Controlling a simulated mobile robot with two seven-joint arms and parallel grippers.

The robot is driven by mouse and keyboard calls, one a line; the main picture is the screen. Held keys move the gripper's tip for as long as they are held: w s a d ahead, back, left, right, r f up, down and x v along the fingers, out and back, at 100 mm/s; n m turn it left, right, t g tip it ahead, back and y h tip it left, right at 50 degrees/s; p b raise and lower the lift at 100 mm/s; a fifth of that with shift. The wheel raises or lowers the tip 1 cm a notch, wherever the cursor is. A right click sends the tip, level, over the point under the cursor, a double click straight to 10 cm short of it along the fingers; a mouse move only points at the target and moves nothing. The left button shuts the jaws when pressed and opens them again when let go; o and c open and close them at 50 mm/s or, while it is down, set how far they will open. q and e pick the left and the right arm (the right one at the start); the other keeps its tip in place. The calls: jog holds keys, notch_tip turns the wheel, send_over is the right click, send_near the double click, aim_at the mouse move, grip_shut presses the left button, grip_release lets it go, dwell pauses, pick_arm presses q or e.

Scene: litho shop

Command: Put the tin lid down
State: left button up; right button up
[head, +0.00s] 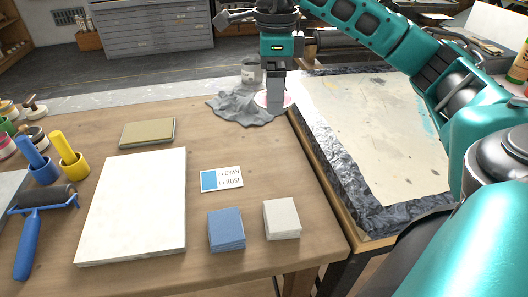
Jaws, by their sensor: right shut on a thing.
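My right gripper (275,106) points down at the far right corner of the wooden table. It is shut on a thin, pale pinkish disc, which looks like the tin lid (262,100). The fingers hide most of the disc, and I cannot tell whether it touches what is below. A crumpled grey cloth (241,108) lies just left of and under the gripper. My left gripper is not in view.
The wooden table holds a white slab (140,205), a cyan-marked card (221,179), a blue pad stack (226,229), a white pad stack (282,218), and a blue-handled roller (40,220). The press bed (380,130) adjoins on the right. Table wood between slab and cloth is clear.

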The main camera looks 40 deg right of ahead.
notch_tip(320, 180, down, 6)
jog(key=b, duration=0.5)
send_over(273, 174)
notch_tip(273, 174, down, 8)
jog(key=shift+f, duration=0.6)
notch_tip(273, 174, down, 4)
jog(key=shift+r+b, duration=0.2)
jog(key=shift+b, duration=0.2)
jog(key=shift+f, duration=0.35)
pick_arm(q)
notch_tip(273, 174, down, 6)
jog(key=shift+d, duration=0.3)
pick_arm(e)
jog(key=o, duration=1)
jog(key=shift+c, duration=0.2)
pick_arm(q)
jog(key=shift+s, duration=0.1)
pick_arm(e)
jog(key=shift+r, duration=0.2)
